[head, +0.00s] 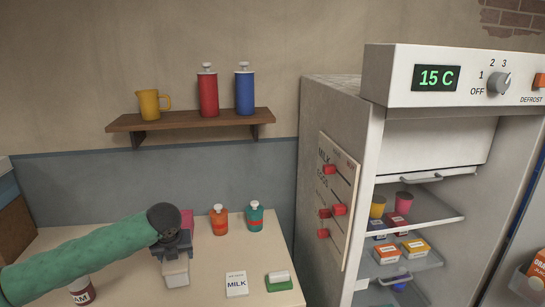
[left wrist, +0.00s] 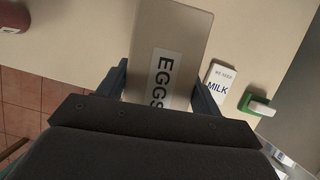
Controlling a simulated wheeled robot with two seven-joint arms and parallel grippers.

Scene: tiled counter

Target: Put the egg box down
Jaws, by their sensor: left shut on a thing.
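The egg box (left wrist: 172,45) is a grey-beige carton with a white EGGS label, large in the left wrist view. It also shows in the head view (head: 176,274), below my left gripper and over the counter (head: 110,262). My left gripper (left wrist: 165,88) is shut on the egg box, one finger on each side. In the head view my left gripper (head: 175,250) hides part of the box. I cannot tell whether the box touches the counter. My right gripper is not in view.
A MILK note (head: 236,284) and a green-and-white block (head: 279,281) lie right of the box. Orange (head: 219,221) and teal (head: 254,217) bottles stand behind. A jam jar (head: 81,290) stands at left. The open fridge (head: 410,205) is at right.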

